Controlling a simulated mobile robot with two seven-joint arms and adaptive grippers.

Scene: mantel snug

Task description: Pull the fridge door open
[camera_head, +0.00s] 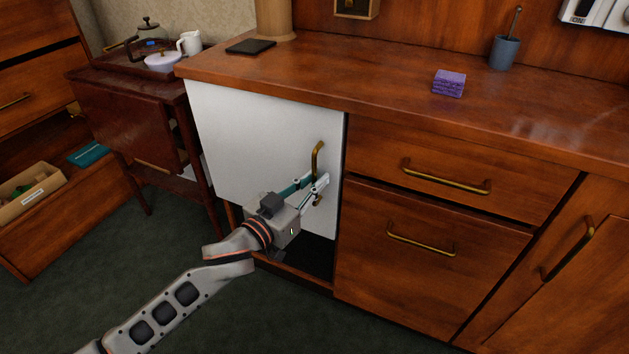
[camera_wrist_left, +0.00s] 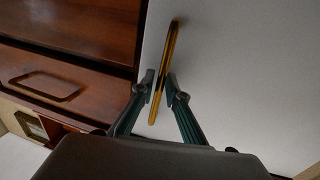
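The fridge door (camera_head: 245,130) is a plain white panel under the left end of the wooden counter. My left gripper (camera_head: 319,187) is at the lower part of the handle. In the left wrist view its two fingers (camera_wrist_left: 161,90) stand on either side of the bar, closed in on it. My right gripper is out of view.
Drawers with brass handles (camera_head: 445,180) adjoin the door on the right. A dark wooden side table (camera_head: 130,110) with a kettle (camera_head: 148,35) stands to the left. A purple sponge stack (camera_head: 449,83) lies on the counter. Green carpet (camera_head: 250,320) in front looks clear.

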